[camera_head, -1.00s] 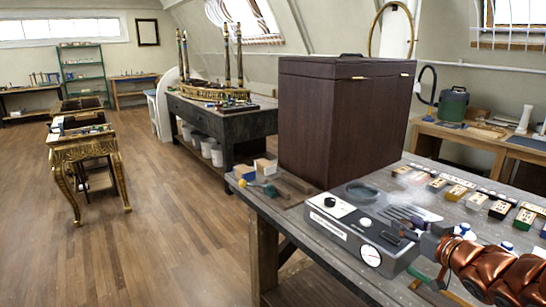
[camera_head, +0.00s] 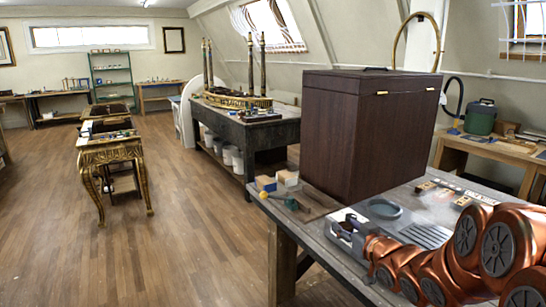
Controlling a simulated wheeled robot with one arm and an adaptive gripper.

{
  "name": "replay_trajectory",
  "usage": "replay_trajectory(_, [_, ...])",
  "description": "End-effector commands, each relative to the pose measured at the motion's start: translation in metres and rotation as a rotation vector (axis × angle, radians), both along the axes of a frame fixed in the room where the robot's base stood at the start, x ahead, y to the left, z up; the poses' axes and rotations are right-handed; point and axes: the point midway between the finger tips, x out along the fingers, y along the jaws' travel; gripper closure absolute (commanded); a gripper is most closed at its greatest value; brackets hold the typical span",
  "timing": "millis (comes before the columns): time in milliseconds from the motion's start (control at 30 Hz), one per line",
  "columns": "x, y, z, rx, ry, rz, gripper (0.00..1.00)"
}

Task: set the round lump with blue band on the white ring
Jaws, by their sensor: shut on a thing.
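My gripper (camera_head: 350,228) is at the end of my copper-coloured arm, low over the near end of the grey workbench (camera_head: 318,228). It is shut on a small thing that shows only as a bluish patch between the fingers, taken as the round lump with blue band. Its shape is mostly hidden by the fingers. I cannot make out the white ring in this view. A gilt console (camera_head: 112,155) with carved legs stands on the floor at the left, well away from my gripper, with small items on top too small to tell.
A tall dark brown box (camera_head: 350,135) stands on the workbench behind my gripper. A grey round dish (camera_head: 385,208) lies in front of it. A dark table (camera_head: 245,130) with gilt work stands beyond. The wooden floor (camera_head: 185,225) between console and benches is clear.

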Motion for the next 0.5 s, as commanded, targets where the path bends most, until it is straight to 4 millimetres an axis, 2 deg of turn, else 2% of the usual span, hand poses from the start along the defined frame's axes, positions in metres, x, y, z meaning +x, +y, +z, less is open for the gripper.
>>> replay_trajectory(100, [0.003, 0.012, -0.002, -0.002, 0.002, 0.008, 0.88])
replay_trajectory(200, [0.005, 0.016, -0.002, -0.003, 0.003, 0.009, 0.88])
replay_trajectory(367, [0.005, 0.017, -0.002, -0.004, 0.003, 0.009, 0.88])
replay_trajectory(500, [0.003, 0.009, -0.001, -0.002, 0.002, 0.003, 0.88])
